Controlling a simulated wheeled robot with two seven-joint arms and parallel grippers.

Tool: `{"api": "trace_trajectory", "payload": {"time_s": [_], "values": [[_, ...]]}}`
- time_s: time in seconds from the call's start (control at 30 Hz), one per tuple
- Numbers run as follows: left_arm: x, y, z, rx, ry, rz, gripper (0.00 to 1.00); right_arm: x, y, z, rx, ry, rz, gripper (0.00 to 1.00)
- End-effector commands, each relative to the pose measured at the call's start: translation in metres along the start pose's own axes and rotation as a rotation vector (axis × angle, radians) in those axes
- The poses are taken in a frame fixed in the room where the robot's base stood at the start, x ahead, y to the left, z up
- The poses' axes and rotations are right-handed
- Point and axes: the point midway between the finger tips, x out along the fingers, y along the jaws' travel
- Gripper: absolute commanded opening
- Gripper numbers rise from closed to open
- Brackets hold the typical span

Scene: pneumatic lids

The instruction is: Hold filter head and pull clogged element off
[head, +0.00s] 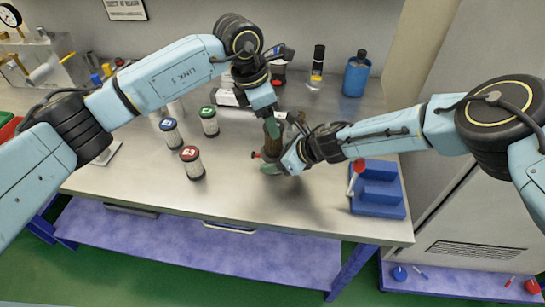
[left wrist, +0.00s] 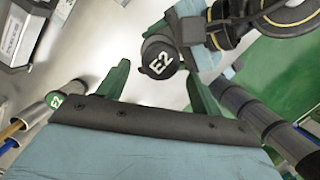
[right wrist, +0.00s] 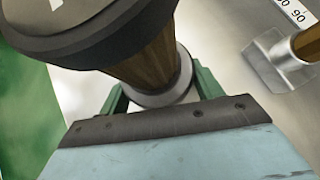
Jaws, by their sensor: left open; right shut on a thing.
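A brown, dirty-looking element (right wrist: 150,68) hangs under the black head (right wrist: 95,30) in the right wrist view. My right gripper (head: 283,169) is shut on this element near its pale lower end (right wrist: 165,92). The head still sits on the element. In the head view, the arms partly hide the head and element (head: 272,146).
Labelled jars with a blue lid (head: 168,125), green lid (head: 209,113) and red lid (head: 190,154) stand left of the grippers. A blue stepped holder (head: 380,190) with a red-ended tool is at the right. A dark blue bottle (head: 356,76) stands at the back. The front middle of the bench is clear.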

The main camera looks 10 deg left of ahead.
Motion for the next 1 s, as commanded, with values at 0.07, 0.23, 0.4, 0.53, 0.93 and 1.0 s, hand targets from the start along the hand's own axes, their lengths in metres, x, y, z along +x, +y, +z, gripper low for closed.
{"api": "trace_trajectory", "payload": {"time_s": [0.07,0.23,0.4,0.53,0.93,1.0], "values": [[0.011,0.0,0.0,0.0,0.001,-0.001,0.65,0.002,0.003,-0.006,0.0,0.009,0.007,0.45],[0.027,0.0,0.0,0.001,0.0,-0.001,0.65,0.002,0.003,-0.006,0.001,0.009,0.007,0.45],[0.035,0.0,0.0,0.001,0.0,0.0,0.65,0.002,0.003,-0.006,0.001,0.009,0.007,0.45],[0.036,0.0,0.0,0.001,0.0,0.0,0.65,0.002,0.003,-0.006,0.001,0.009,0.006,0.45],[0.035,0.001,0.0,0.002,0.0,0.001,0.65,0.002,0.003,-0.006,0.001,0.008,0.006,0.45],[0.035,0.0,0.0,0.001,0.0,0.0,0.65,0.002,0.003,-0.006,0.001,0.008,0.006,0.45]]}}
